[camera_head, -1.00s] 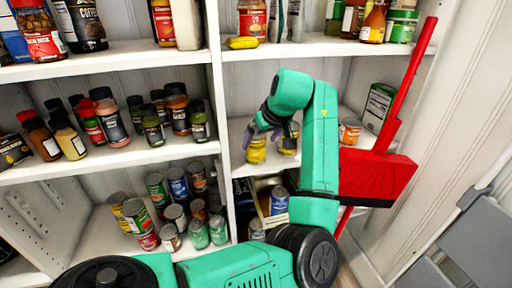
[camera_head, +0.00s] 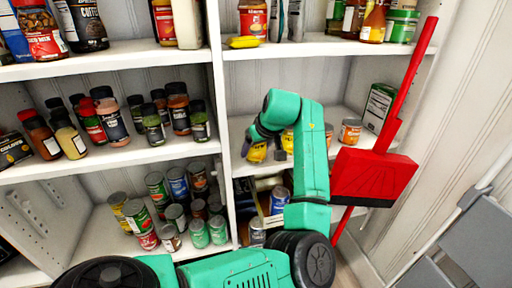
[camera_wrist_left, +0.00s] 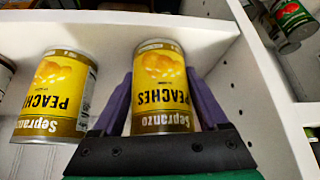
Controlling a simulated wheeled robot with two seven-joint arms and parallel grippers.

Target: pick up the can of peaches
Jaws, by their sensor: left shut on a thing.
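A yellow-labelled can of peaches (camera_wrist_left: 160,75) stands between the two purple fingers of my left gripper (camera_wrist_left: 161,96) in the left wrist view. The fingers are shut on its sides, and its label reads upside down there. In the head view this can (camera_head: 257,153) shows just below my left gripper (camera_head: 261,138), at the middle right shelf, partly covered by the fingers. A second can of peaches (camera_wrist_left: 55,95) stands to the left in the wrist view, apart from the gripper. In the head view my arm mostly hides it. My right gripper is not in view.
A red dustpan (camera_head: 373,177) with a long handle stands right of my arm. A white upright (camera_head: 222,125) borders the left side. Several cans crowd the lower left shelf.

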